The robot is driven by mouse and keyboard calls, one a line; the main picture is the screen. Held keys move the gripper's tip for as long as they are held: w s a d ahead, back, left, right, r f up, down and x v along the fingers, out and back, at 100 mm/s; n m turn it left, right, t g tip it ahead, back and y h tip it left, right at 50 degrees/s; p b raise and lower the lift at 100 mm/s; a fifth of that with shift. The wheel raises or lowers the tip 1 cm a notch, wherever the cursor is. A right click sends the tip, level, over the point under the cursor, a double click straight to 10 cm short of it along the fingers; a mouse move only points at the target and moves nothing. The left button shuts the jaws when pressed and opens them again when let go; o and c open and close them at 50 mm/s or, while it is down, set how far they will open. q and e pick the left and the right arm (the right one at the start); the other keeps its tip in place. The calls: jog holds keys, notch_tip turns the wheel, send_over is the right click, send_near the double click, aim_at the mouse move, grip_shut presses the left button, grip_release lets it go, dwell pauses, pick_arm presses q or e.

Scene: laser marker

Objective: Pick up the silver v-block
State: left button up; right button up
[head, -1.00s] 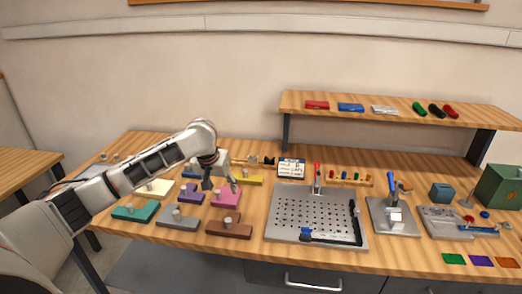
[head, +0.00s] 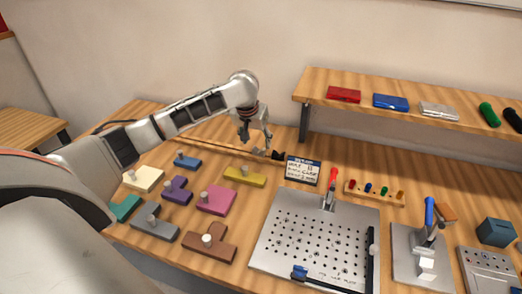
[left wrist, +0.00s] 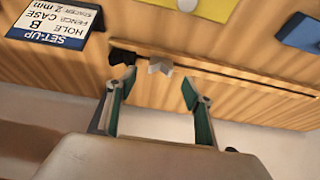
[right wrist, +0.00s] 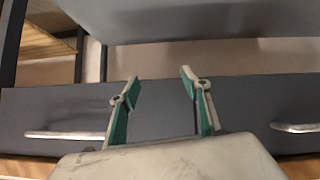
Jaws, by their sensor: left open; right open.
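The silver v-block (head: 258,151) is a small pale, angled piece near the back edge of the bench, partly hidden by my left gripper. It also shows in the left wrist view (left wrist: 160,65), centred just beyond the fingertips. A black block (left wrist: 122,57) stands close beside it, and shows in the head view (head: 278,155). My left gripper (head: 256,138) is open and empty, above the silver v-block; its fingers (left wrist: 159,84) lie either side of it in the picture, with no visible contact. My right gripper (right wrist: 160,84) is open and empty, facing grey drawer fronts.
A set-up card (head: 303,170) stands right of the v-block. A yellow fixture block (head: 245,176) and several coloured ones lie in front. A perforated plate (head: 270,232) is front right, and a raised shelf (head: 400,118) is behind it. Drawer handles (right wrist: 65,134) face my right gripper.

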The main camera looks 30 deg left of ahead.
aim_at(259, 150)
pick_arm(q)
jog(key=x, duration=0.5)
jog(key=shift+w+a+f, duration=0.15)
jog(key=shift+w+f, duration=0.1)
jog(key=shift+f, duration=0.1)
jog(key=c, duration=1.2)
